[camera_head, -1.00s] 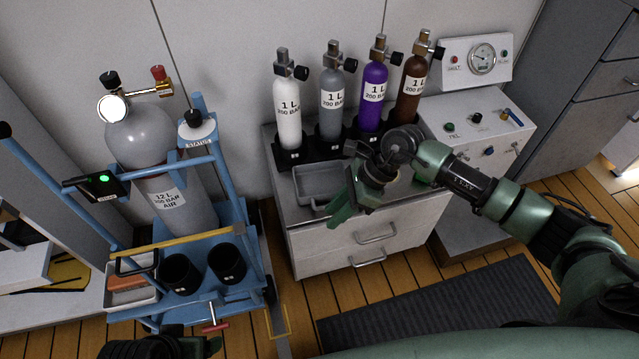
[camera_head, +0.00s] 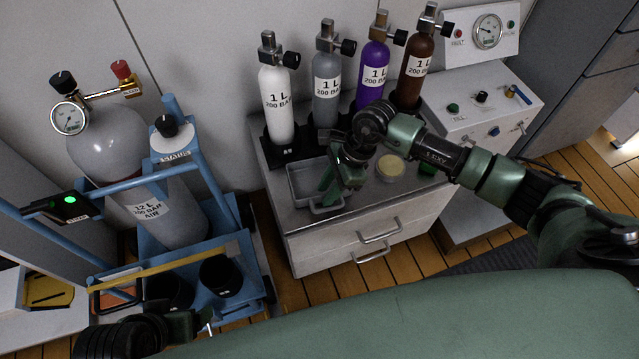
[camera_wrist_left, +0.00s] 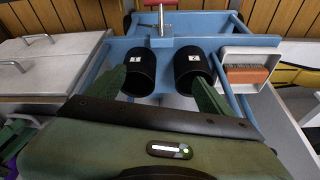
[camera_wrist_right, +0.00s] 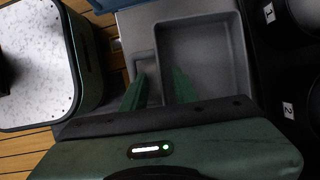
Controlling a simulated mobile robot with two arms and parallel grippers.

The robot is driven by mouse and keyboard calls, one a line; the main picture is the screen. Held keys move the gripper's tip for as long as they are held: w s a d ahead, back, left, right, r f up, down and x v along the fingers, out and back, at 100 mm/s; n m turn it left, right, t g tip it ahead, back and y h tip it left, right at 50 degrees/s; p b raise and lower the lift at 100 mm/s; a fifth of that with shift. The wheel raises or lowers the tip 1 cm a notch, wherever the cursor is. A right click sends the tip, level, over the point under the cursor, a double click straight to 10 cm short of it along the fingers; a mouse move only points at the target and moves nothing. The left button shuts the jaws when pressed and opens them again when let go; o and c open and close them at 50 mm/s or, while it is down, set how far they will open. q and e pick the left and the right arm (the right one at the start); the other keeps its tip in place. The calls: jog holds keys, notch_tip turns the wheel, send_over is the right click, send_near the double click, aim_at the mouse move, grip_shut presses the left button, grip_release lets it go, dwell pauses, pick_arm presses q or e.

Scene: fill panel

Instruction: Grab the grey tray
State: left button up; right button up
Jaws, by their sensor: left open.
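The grey tray (camera_head: 301,186) is a shallow rectangular tray lying on the cabinet top in front of the small cylinders. My right gripper (camera_head: 329,190) is at the tray's right end. In the right wrist view the tray (camera_wrist_right: 203,50) fills the upper middle. There the right fingers (camera_wrist_right: 161,75) have a gap between them, with the tray's end wall in line with it. I cannot tell whether they touch the wall. My left gripper (camera_wrist_left: 158,75) is open and empty above the blue trolley, pointing toward two black cups (camera_wrist_left: 141,68).
Several one-litre cylinders (camera_head: 279,104) stand in black holders behind the tray. A round beige-topped item (camera_head: 390,166) sits right of the gripper. The blue trolley (camera_head: 240,245) with the large grey cylinder (camera_head: 111,152) stands left. A control panel unit (camera_head: 485,105) is at the right.

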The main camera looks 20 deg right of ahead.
jog(key=shift+x, duration=0.9)
pick_arm(q)
jog(key=shift+w+d+r+t, duration=0.2)
jog(key=shift+w+t, duration=0.15)
jog(key=shift+w, duration=0.3)
jog(key=shift+w+d+r+t, duration=0.15)
jog(key=shift+w+t, duration=0.2)
jog(key=shift+w, duration=0.25)
pick_arm(e)
grip_shut()
